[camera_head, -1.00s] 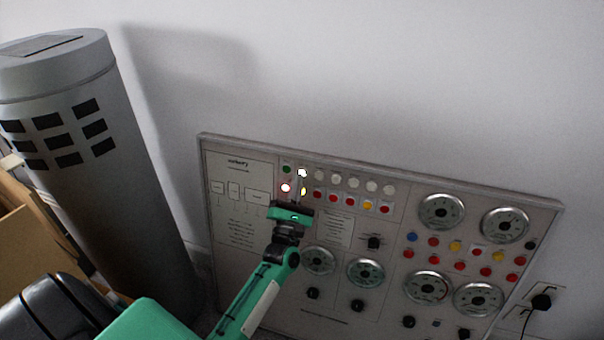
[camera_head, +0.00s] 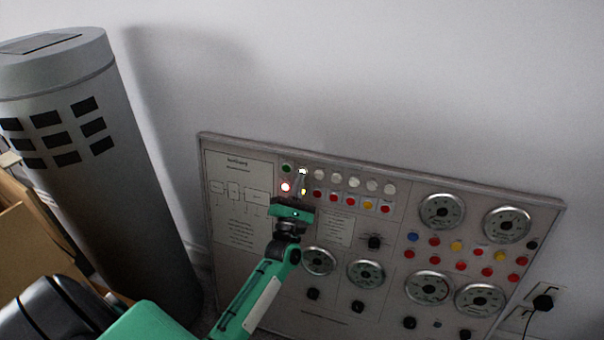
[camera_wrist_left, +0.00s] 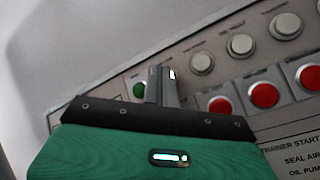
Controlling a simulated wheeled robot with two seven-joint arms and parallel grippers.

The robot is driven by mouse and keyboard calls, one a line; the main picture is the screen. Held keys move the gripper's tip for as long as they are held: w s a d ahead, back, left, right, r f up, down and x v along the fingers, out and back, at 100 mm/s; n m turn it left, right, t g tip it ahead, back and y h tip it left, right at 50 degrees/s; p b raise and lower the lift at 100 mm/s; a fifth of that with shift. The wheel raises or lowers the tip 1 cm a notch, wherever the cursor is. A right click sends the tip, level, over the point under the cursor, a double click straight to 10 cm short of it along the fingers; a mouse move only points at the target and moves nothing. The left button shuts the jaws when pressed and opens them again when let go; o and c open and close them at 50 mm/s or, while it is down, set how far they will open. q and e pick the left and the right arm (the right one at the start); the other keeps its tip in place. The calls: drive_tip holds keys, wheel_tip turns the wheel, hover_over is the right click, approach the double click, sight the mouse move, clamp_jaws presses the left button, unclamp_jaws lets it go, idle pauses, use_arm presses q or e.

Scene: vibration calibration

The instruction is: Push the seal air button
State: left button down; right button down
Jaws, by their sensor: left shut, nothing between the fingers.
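The control panel (camera_head: 240,225) leans against the wall, with rows of buttons along its top left. My left gripper (camera_head: 303,182) is shut and empty, its fingers pointing at the panel's upper left button group. Just left of the fingers are a green button (camera_head: 286,168) and a lit red button (camera_head: 286,187). In the left wrist view, the closed fingers (camera_wrist_left: 166,82) stand between the green button (camera_wrist_left: 139,90) and a white button (camera_wrist_left: 201,63), hiding what is behind them. I cannot tell whether they touch the panel. The seal air button's own label is not readable. My right gripper is not in view.
A row of red buttons and one yellow (camera_head: 367,205) runs to the right of the fingers, under white ones (camera_head: 354,183). Round gauges (camera_head: 441,211) and black knobs fill the panel's right and lower parts. A grey cylinder (camera_head: 90,190) stands at left. The wall above is clear.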

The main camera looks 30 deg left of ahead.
use_arm(q)
drive_tip(key=shift+w, duration=0.15)
idle(0.5)
drive_tip(key=shift+s+d+r, duration=0.1)
drive_tip(key=shift+s+d, duration=0.05)
drive_tip(key=shift+s, duration=0.6)
drive_tip(key=s, duration=0.1)
drive_tip(key=s+p, duration=0.1)
drive_tip(key=s, duration=0.1)
drive_tip(key=s+d+r+p, duration=0.1)
drive_tip(key=shift+s, duration=0.4)
drive_tip(key=shift+d, duration=0.15)
idle(0.3)
